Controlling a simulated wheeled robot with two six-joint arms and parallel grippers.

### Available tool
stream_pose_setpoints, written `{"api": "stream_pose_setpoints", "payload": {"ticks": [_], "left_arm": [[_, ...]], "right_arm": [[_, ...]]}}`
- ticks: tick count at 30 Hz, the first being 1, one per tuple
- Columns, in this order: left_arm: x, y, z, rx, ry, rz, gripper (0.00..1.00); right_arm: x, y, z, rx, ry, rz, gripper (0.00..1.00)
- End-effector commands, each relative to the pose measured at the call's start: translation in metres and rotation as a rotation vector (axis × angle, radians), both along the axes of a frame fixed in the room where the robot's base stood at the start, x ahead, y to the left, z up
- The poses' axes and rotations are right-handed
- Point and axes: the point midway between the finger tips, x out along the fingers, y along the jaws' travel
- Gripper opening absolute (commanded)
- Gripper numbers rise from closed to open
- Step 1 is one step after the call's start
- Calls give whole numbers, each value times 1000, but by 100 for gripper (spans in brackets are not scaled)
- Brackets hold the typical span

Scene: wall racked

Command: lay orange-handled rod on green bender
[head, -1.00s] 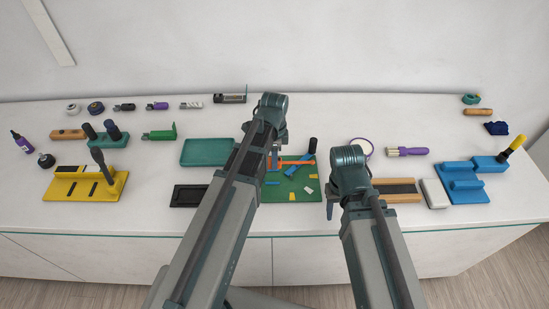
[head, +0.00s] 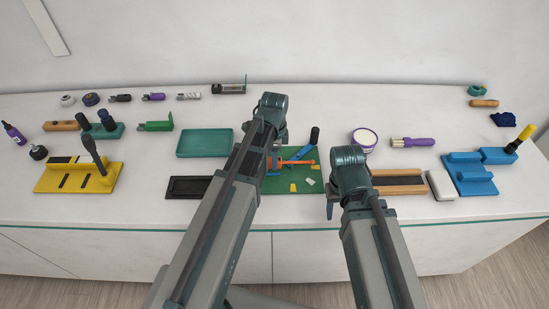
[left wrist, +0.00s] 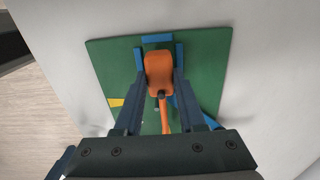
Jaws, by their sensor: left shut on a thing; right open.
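The green bender (head: 275,186) is a green board with blue parts and a black-gripped lever (head: 314,136), at the table's middle. My left gripper (head: 275,162) is over its left part. In the left wrist view my left gripper (left wrist: 161,62) is shut on the orange handle of the orange-handled rod (left wrist: 158,75). The handle appears above the board (left wrist: 105,65) near blue blocks; I cannot tell whether it touches. Orange also shows in the head view (head: 302,162). My arm hides part of the bender. My right gripper (head: 333,205) is open and empty at the bender's right.
A teal tray (head: 204,143) and a black tray (head: 187,187) lie left of the bender. A wooden block (head: 400,190), a white block (head: 440,185) and a blue fixture (head: 469,172) stand at the right. A purple-rimmed round container (head: 364,139) is behind my right gripper.

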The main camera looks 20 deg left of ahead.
Motion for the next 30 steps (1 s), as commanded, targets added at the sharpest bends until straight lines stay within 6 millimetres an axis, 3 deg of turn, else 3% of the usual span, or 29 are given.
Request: {"api": "stream_pose_setpoints", "payload": {"ticks": [28, 29, 30], "left_arm": [[0, 0, -13, 0, 0, 0, 0], [0, 0, -12, 0, 0, 0, 43], [0, 0, -12, 0, 0, 0, 50]], "right_arm": [[0, 0, -13, 0, 0, 0, 50], [0, 0, -12, 0, 0, 0, 50], [0, 0, -12, 0, 0, 0, 50]]}}
